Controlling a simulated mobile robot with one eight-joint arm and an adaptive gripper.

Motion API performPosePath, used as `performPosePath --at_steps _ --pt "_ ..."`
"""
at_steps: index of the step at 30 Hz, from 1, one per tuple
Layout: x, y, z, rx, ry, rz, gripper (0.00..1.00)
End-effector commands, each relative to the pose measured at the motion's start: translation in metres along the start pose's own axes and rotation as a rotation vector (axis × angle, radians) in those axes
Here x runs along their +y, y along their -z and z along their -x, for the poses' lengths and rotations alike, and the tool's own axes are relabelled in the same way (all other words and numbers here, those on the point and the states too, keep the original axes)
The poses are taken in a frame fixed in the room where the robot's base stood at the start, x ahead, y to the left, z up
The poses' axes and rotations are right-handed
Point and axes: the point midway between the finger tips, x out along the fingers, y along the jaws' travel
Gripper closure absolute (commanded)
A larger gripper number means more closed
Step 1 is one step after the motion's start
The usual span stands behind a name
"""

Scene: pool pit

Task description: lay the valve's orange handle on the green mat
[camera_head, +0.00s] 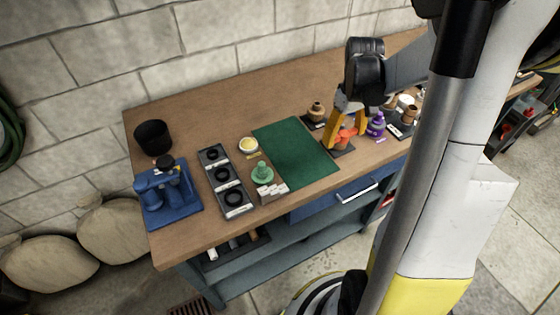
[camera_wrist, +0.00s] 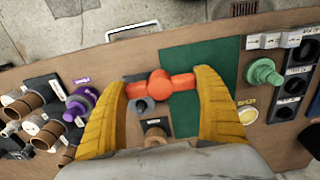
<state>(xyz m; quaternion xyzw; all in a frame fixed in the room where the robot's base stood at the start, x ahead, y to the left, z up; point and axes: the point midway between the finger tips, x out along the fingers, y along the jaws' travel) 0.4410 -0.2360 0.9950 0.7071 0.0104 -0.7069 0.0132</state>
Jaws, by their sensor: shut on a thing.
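The orange handle (camera_head: 345,137), a bar with a round hub, is between the two yellow fingers of my gripper (camera_head: 346,128). In the wrist view, my gripper (camera_wrist: 162,88) is shut on both ends of the handle (camera_wrist: 160,84). The dark valve base (camera_wrist: 137,91) shows behind the handle, with its stem offset from the hub. The handle seems to be just above the base; the exact gap cannot be told. The green mat (camera_head: 296,153) lies flat and empty to the left of my gripper; it also shows in the wrist view (camera_wrist: 205,58).
Right of the gripper stands a purple fitting (camera_head: 376,126). A brown fitting (camera_head: 316,112) stands behind the mat's right side.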

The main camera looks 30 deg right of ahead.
Motion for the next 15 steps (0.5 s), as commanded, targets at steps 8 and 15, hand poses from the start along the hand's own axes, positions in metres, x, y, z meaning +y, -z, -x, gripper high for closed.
performPosePath --at_steps 8,15 --pt "-0.057 0.011 -0.039 0.0 0.0 0.008 0.41" --pt "-0.103 0.02 -0.065 0.0 0.0 0.004 0.41"
